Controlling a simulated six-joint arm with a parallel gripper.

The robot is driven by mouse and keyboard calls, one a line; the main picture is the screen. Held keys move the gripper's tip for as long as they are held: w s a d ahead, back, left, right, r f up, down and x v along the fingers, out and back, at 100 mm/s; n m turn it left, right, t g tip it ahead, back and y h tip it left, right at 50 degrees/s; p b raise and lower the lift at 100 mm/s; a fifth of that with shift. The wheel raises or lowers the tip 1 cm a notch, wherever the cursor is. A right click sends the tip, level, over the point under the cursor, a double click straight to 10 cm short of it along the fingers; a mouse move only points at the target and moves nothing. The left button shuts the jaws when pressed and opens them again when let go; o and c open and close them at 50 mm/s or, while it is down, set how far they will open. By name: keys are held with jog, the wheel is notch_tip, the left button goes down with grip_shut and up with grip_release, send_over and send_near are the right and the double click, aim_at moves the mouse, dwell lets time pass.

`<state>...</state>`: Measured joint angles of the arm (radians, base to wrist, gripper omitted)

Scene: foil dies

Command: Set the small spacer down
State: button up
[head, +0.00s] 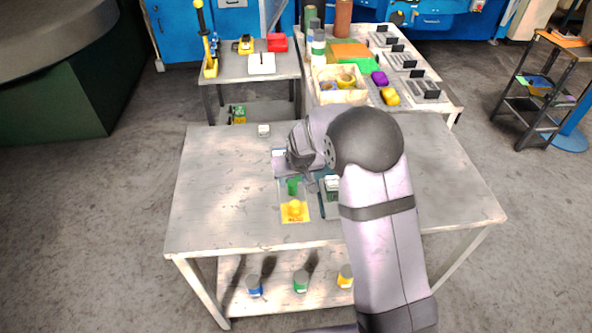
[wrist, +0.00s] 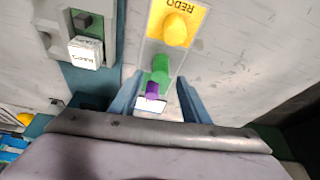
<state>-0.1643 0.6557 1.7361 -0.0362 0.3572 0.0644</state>
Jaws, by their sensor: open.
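My gripper (wrist: 159,84) is open, its two blue-grey fingers apart in the wrist view. A small purple piece (wrist: 152,90) shows between the fingers, close to a green cylinder (wrist: 160,68). I cannot tell whether a finger touches either, or which piece is the small spacer. Beyond them is a yellow plate (wrist: 196,20) marked REDO with a yellow knob (wrist: 175,29) on it. In the head view, the green piece (head: 293,187) and the yellow plate (head: 287,217) lie in a row on the table; my wrist hides the purple piece there.
A teal-edged fixture with a white lettered block (wrist: 86,53) stands beside the row. A small white block (head: 264,130) sits near the table's back edge. The table's left (head: 220,190) and right are clear. A crowded bench (head: 440,100) stands behind.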

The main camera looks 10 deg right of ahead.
jog(key=b+v, duration=0.1)
jog(key=v, duration=0.7)
jog(key=shift+r+b, duration=0.35)
jog(key=shift+b, duration=0.05)
jog(key=s+d+f+g, duration=0.1)
jog(key=s+d, duration=0.1)
jog(key=s, duration=0.7)
jog(key=s+d+f+m+g, duration=0.1)
jog(key=s+d+g, duration=0.1)
jog(key=s, duration=0.7)
jog(key=s+d+f+g, duration=0.1)
jog(key=s+d, duration=0.3)
jog(key=s, duration=0.6)
jog(key=shift+f+m+g+h, duration=0.3)
jog(key=shift+f, duration=0.35)
